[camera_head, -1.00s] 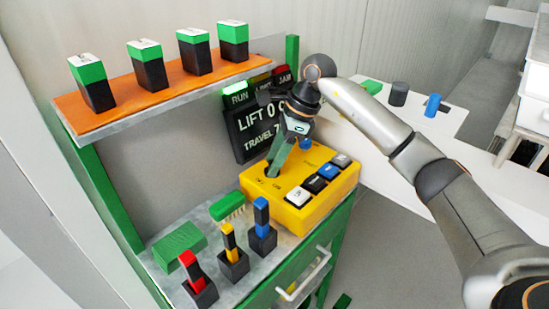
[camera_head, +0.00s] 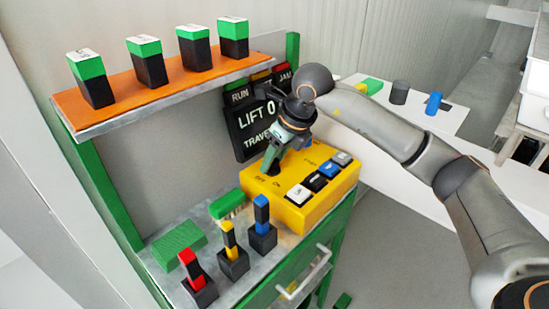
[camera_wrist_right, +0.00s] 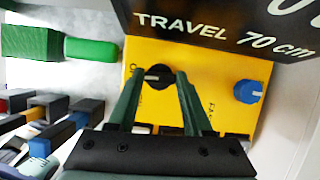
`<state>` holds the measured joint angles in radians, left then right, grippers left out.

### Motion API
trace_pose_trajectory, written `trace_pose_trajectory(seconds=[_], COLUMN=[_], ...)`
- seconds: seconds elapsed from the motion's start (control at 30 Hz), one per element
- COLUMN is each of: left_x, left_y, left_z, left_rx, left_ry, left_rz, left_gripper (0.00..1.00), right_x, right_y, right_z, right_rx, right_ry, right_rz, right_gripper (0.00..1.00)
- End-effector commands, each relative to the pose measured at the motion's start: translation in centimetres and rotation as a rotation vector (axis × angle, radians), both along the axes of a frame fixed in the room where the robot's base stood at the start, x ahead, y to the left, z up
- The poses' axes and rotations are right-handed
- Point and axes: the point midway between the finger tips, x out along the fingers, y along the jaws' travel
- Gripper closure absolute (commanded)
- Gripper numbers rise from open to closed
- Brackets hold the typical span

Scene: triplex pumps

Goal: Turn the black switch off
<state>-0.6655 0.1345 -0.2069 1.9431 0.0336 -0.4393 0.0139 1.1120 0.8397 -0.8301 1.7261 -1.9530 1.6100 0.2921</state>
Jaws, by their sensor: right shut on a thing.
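The black switch (camera_wrist_right: 155,77) is a small round knob with a pale mark, on top of the yellow control box (camera_head: 316,206). My right gripper (camera_head: 270,166) reaches down to it from above. In the right wrist view its two green fingers stand on either side of the switch and are shut on it. In the head view the fingers hide most of the switch. The lettering beside it seems to read OFF and ON. My left gripper is not in view.
A blue knob (camera_wrist_right: 247,91) and a row of push buttons (camera_head: 320,182) share the box. The display board (camera_head: 250,125) stands close behind.

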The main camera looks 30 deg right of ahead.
Motion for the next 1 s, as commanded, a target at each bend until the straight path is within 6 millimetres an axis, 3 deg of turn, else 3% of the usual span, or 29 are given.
trace_pose_trajectory(seconds=[0.7,0.73,0.83,1.0], left_x=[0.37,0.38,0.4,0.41], left_y=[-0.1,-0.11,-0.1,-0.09], left_z=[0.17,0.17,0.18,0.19], left_rx=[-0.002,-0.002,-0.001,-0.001], left_ry=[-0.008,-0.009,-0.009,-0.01], left_rz=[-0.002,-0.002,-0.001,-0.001], left_gripper=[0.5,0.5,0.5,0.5], right_x=[-0.01,0.0,0.0,-0.01], right_y=[0.03,0.02,0.02,0.02], right_z=[0.04,0.04,0.04,0.02], right_rx=[0.001,0.001,0.0,0.0], right_ry=[0.001,0.001,0.001,0.001], right_rz=[-0.081,-0.081,-0.08,-0.079], right_gripper=[1.0,0.48,0.38,0.38])
